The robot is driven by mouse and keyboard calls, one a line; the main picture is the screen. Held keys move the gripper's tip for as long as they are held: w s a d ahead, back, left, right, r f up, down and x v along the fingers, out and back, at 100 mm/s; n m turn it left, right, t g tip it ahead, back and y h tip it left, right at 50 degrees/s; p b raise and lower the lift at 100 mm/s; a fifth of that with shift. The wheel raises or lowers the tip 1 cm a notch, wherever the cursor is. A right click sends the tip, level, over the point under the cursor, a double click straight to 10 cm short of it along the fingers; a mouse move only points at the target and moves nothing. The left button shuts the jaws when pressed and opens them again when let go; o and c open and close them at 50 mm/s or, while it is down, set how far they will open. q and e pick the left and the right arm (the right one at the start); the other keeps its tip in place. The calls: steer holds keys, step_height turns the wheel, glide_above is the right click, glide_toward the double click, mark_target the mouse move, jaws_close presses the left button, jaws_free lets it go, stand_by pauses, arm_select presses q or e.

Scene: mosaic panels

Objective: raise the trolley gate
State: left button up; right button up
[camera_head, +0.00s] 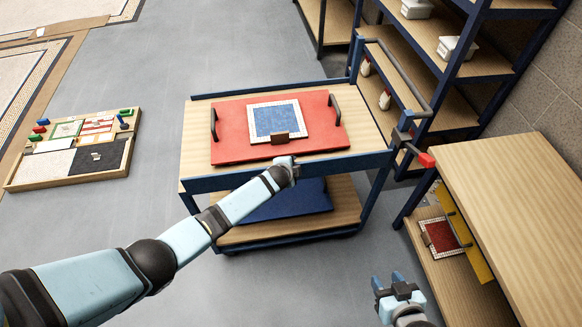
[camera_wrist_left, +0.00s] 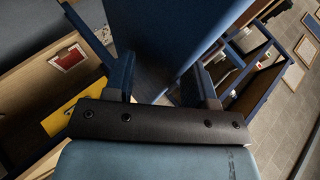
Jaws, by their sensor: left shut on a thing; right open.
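The trolley (camera_head: 195,150) stands in the middle of the head view. A long blue bar, which looks like its gate (camera_head: 350,163), runs along its near edge. My left gripper (camera_head: 286,162) is at the middle of this bar; its fingertips are partly hidden. In the left wrist view, the fingers of my left gripper (camera_wrist_left: 160,85) are on either side of a flat blue piece (camera_wrist_left: 160,35), likely the gate. My right gripper (camera_head: 388,281) is open and empty at the lower right, away from the trolley.
A red tray (camera_head: 230,149) with two dark handles and a blue mosaic panel (camera_head: 272,119) lies on the trolley top. A wooden bench (camera_head: 520,200) stands at right, shelving (camera_head: 465,60) behind.

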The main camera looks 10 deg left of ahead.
arm_select(q)
steer(key=shift+w+a+r, duration=0.1)
steer(key=shift+w+a, duration=0.15)
steer(key=shift+a, duration=0.4)
steer(key=d+p+v, duration=0.1)
steer(key=v, duration=1.2)
steer(key=shift+s+r, duration=0.2)
steer(key=shift+s, duration=0.3)
steer(key=s+a+n, duration=0.3)
steer(key=s+n, duration=0.1)
steer(key=s, duration=0.4)
steer(key=s+a+n, duration=0.4)
steer(key=s+n, duration=0.1)
steer(key=s, duration=0.4)
steer(key=s+a+n+t, duration=0.1)
steer(key=s+a+n, duration=0.2)
steer(key=s, duration=0.6)
steer(key=shift+a+n+h, duration=0.3)
steer(key=shift+a+n, duration=0.1)
steer(key=shift+n, duration=0.5)
steer(key=shift+s, duration=0.1)
